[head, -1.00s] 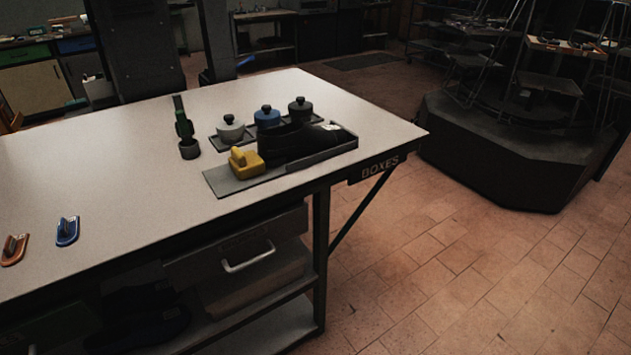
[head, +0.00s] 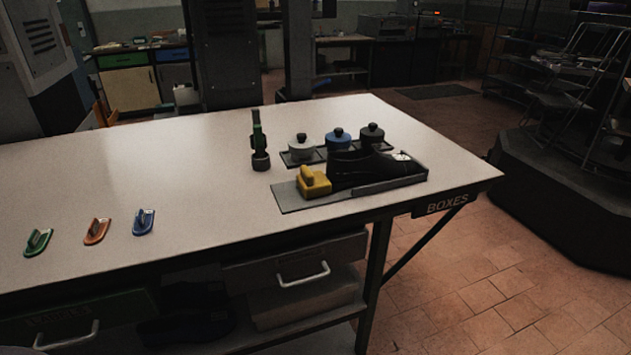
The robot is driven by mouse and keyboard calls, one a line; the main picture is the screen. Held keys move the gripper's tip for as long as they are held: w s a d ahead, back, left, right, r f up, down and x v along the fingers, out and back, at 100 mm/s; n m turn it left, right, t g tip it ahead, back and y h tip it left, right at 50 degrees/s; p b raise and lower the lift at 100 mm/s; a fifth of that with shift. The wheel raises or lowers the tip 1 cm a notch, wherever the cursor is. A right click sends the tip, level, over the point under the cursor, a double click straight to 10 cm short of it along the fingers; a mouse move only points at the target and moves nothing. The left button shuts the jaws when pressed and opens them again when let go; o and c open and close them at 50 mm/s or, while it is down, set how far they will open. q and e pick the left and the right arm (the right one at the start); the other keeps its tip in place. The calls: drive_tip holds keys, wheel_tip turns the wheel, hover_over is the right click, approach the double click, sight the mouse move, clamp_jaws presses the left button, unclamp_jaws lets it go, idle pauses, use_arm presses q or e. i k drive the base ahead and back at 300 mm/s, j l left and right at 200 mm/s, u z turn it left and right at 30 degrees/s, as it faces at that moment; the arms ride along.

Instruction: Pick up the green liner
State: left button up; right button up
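The green liner (head: 38,242) lies on the white table (head: 190,200) near its front edge, at the far left of the head view. It has a flat green sole-shaped base with a raised upright tab. An orange liner (head: 97,231) and a blue liner (head: 144,222) lie in a row to its right, apart from it. Neither of my grippers shows in the head view.
A black shoe (head: 365,170) and a yellow block (head: 314,182) sit on a grey tray (head: 291,198) at the table's right. Drawers (head: 304,270) sit below the tabletop.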

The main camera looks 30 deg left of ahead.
sight(38, 241)
drive_tip(key=u, duration=2.45)
